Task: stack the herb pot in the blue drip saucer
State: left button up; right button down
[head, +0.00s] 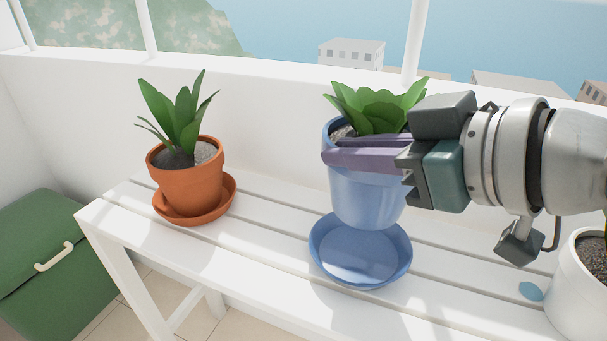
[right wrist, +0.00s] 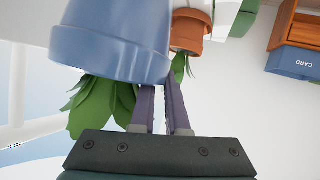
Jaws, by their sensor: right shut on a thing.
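The herb pot (head: 367,198) is blue with broad green leaves and stays upright. My right gripper (head: 336,152) comes in from the right and is shut on the pot's rim. The pot is also large in the right wrist view (right wrist: 108,50), with the gripper's fingers (right wrist: 162,95) at its rim. The blue drip saucer (head: 358,258) lies empty on the white slatted bench, below the pot. The pot's base overlaps the saucer's back rim in the head view and looks raised above it. My left gripper is not in view.
On the bench (head: 262,240), a terracotta pot (head: 190,188) stands in its own saucer (head: 228,196) at the left. A white pot (head: 578,300) stands at the right edge, near a small flat blue piece (head: 531,291). A green chest (head: 50,270) is at the left. A white wall rises behind.

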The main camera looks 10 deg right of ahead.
aim_at(345, 216)
notch_tip(345, 216, down, 4)
jog(key=shift+f+b, duration=0.1)
jog(key=shift+b, duration=0.5)
notch_tip(345, 216, down, 3)
jog(key=shift+w+f+b, duration=0.1)
jog(key=shift+f+b, duration=0.1)
jog(key=shift+b, duration=0.6)
jog(key=shift+f, duration=0.4)
jog(key=shift+f, duration=0.15)
jog(key=c, duration=1.3)
grip_release()
jog(key=shift+f, duration=0.15)
jog(key=shift+c, duration=0.2)
jog(key=o, duration=0.4)
jog(key=shift+o, duration=0.2)
